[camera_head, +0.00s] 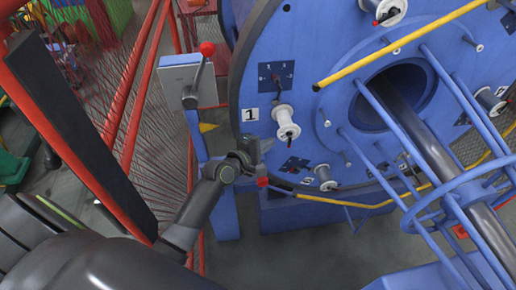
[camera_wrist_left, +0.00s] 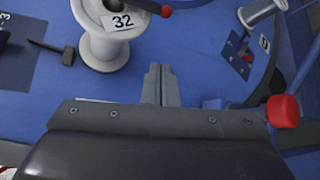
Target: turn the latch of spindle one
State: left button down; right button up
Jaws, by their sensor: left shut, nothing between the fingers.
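The spindle by the plate marked 1 (camera_head: 250,114) carries a white spool (camera_head: 287,125) on the face of the big blue disc. In the left wrist view the white spool (camera_wrist_left: 103,50) is at upper left, with a plate reading 32. A dark lever with a red tip (camera_wrist_left: 165,11), perhaps the latch, lies across the spool's end. My left gripper (camera_head: 259,145) is below and left of the spool, apart from it. In the left wrist view its fingers (camera_wrist_left: 160,72) are together and empty, right of and below the spool. My right gripper is not in view.
A yellow bar (camera_head: 370,205) with a red knob (camera_head: 262,182) runs below my left gripper; the knob (camera_wrist_left: 283,110) also shows in the wrist view. A lever with a red ball (camera_head: 207,48) stands on a grey box at left. Other spools (camera_head: 325,178) sit around the disc.

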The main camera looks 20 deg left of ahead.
aim_at(290, 141)
pick_arm(q)
jog(key=d+p, duration=0.1)
jog(key=d, duration=0.1)
jog(key=d+r+p, duration=0.1)
jog(key=d, duration=0.1)
jog(key=shift+a, duration=0.1)
dwell(0.5)
